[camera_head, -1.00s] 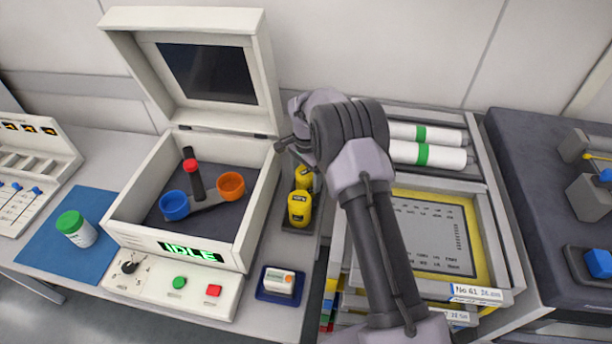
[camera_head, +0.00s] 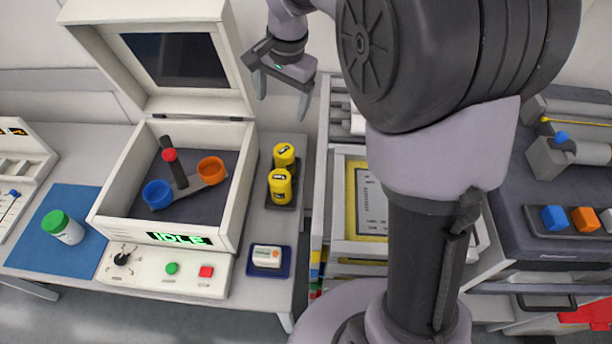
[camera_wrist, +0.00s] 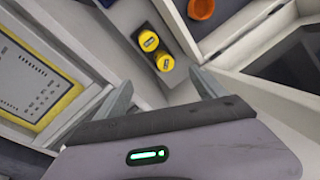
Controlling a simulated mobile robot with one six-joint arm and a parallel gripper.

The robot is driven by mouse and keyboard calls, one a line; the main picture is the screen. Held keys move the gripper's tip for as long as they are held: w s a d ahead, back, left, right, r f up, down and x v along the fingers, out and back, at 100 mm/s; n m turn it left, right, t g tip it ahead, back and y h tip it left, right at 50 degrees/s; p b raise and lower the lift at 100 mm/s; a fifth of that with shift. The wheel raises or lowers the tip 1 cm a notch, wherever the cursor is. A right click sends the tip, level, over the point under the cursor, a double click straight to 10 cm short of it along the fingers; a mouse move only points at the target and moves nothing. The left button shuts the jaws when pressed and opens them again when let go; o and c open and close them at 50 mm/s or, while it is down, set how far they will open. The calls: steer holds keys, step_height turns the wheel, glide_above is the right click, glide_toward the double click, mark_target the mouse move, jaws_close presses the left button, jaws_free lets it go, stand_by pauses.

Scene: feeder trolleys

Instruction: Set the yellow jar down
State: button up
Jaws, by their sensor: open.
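Two yellow jars stand upright, one behind the other, on a small dark tray (camera_head: 283,206) right of the white machine. The rear jar (camera_head: 284,155) and the front jar (camera_head: 280,186) both have yellow lids with dark labels. In the wrist view the two jars (camera_wrist: 148,40) and (camera_wrist: 165,62) show just beyond the fingertips. My gripper (camera_head: 283,105) is open and empty, above and behind the jars in the head view. Its two fingers also show spread apart in the wrist view (camera_wrist: 160,84). Nothing is between them.
The white machine (camera_head: 215,252) has its lid raised and holds blue and orange cups. A blue tray (camera_head: 262,272) with a small white device lies in front of the jars. A trolley with a yellow-framed panel (camera_head: 350,215) stands right. A green-capped bottle (camera_head: 62,227) stands on a blue mat.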

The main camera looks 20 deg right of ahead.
steer(key=s+a+r+n+t, duration=0.1)
steer(key=s+r, duration=0.2)
steer(key=s, duration=0.4)
steer(key=s+r+n+t, duration=0.1)
steer(key=s+r+n, duration=0.1)
steer(key=s+r, duration=0.35)
steer(key=s+f+n, duration=0.1)
steer(key=s+f, duration=0.1)
steer(key=s, duration=0.5)
steer(key=s+a+f+n+t+y, duration=0.1)
steer(key=s+f, duration=0.1)
steer(key=s, duration=0.5)
steer(key=shift+s+a+f+t, duration=0.15)
steer(key=shift+f+t, duration=0.15)
steer(key=shift+f, duration=0.05)
steer(key=shift+f, duration=0.1)
step_height(320, 180, down, 4)
steer(key=b, duration=0.4)
steer(key=shift+f, duration=0.1)
steer(key=shift+c, duration=0.2)
